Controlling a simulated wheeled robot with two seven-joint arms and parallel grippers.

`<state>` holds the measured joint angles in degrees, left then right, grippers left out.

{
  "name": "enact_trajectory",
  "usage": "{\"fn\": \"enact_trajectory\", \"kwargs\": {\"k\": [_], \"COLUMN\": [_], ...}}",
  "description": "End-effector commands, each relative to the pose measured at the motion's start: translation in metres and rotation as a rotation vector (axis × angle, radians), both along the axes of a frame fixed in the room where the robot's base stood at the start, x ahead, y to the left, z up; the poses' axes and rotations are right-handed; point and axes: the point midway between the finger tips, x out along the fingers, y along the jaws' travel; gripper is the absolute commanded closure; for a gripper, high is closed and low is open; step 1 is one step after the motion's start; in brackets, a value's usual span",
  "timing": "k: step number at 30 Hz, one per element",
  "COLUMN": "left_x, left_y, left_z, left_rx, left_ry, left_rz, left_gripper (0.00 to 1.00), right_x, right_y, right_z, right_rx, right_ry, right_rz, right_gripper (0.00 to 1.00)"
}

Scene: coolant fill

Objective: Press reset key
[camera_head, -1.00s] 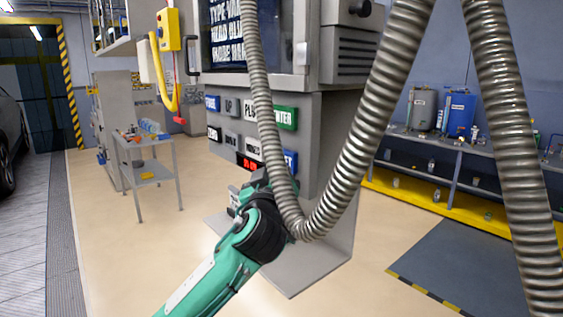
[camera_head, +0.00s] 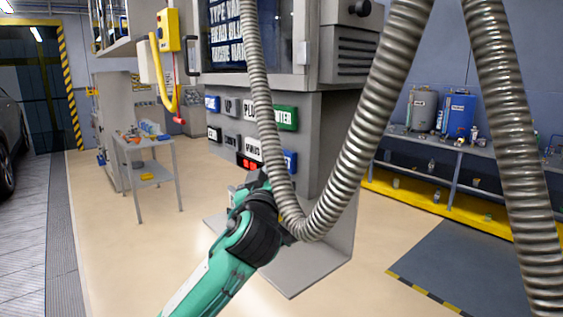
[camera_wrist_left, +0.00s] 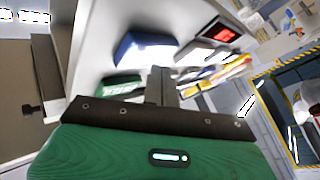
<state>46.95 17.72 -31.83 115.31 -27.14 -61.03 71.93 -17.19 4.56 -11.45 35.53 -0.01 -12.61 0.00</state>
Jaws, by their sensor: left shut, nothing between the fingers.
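The blue key (camera_head: 290,160) at the lower right of the machine's front panel seems to be the reset key. Its lettering is mostly hidden behind the hose and unreadable. In the left wrist view a blue key (camera_wrist_left: 146,49) lies just beyond my left gripper's fingertips (camera_wrist_left: 160,72), and a green key (camera_wrist_left: 122,86) is to their left. The fingers are together and empty. I cannot tell whether they touch a key. In the head view my left wrist is in front of the panel's lower part, partly behind the hose, with its fingertips hidden. My right gripper is not in view.
A ribbed metal hose (camera_head: 350,150) hangs in a loop across the panel and my left wrist. A red readout (camera_wrist_left: 220,33) sits beyond the keys. The green ENTER key (camera_head: 286,117) is above the blue one. A small cart (camera_head: 150,170) stands left on open floor.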

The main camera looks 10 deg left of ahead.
Motion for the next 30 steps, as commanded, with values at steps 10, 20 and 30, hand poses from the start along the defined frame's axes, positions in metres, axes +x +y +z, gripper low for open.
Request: {"fn": "enact_trajectory", "kwargs": {"k": [10, 20, 30], "left_x": [-0.002, -0.024, -0.042], "left_y": [0.002, 0.019, 0.033], "left_z": [0.000, 0.000, 0.000], "left_rx": [0.001, -0.001, 0.000], "left_ry": [0.001, -0.001, -0.001], "left_rz": [0.001, 0.001, 0.000], "left_gripper": [1.00, 1.00, 1.00], "right_x": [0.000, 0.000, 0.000], "right_y": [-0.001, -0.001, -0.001], "right_z": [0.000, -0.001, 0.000], "right_rx": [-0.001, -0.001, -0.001], "right_ry": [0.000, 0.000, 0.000], "right_rz": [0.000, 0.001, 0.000], "right_gripper": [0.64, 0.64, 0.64]}}
